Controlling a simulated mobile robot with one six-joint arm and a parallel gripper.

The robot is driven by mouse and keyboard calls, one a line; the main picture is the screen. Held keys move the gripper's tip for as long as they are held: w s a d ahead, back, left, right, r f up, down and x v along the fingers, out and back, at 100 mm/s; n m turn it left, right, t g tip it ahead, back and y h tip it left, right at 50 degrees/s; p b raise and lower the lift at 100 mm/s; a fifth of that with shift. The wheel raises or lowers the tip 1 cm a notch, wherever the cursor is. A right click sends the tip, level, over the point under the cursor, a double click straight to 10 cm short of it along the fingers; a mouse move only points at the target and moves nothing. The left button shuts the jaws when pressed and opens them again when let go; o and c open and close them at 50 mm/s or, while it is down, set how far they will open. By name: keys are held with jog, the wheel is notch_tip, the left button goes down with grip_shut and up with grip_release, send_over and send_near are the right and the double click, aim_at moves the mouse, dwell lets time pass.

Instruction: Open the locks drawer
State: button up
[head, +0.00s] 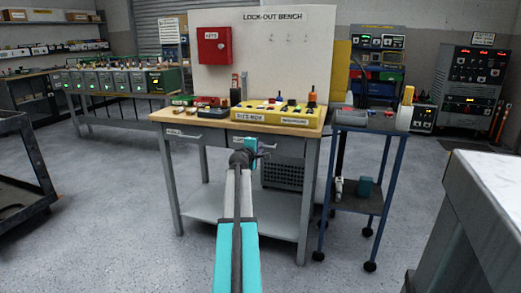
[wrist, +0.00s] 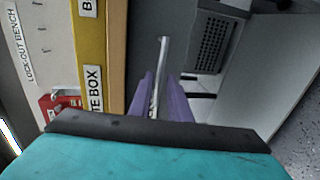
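The lock-out bench (head: 160,117) has two drawer fronts under its wooden top. The left drawer (head: 185,137) carries a small white label and a bar handle and looks closed. The right drawer (head: 290,146) is partly hidden behind my gripper and also looks closed. The label words are too small to read, so I cannot tell which is the locks drawer. My gripper (head: 262,152) is at the right drawer's front. In the wrist view, a silver handle bar (wrist: 163,55) runs between my purple fingers (wrist: 160,92); I cannot tell if they press on it.
A yellow labelled box (head: 275,114) and several small items stand on the bench top. A blue cart (head: 372,128) stands close on the right. A pale-topped unit (head: 490,180) is at the near right, a dark cart (head: 20,165) at the left. Floor before the bench is clear.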

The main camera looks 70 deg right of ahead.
jog(key=shift+w+d+f+b, duration=0.1)
jog(key=shift+d+f+b, duration=0.1)
jog(key=shift+d, duration=0.8)
jog(key=shift+d+f+b, duration=0.1)
jog(key=shift+d+f, duration=0.1)
jog(key=shift+d, duration=0.75)
grip_shut()
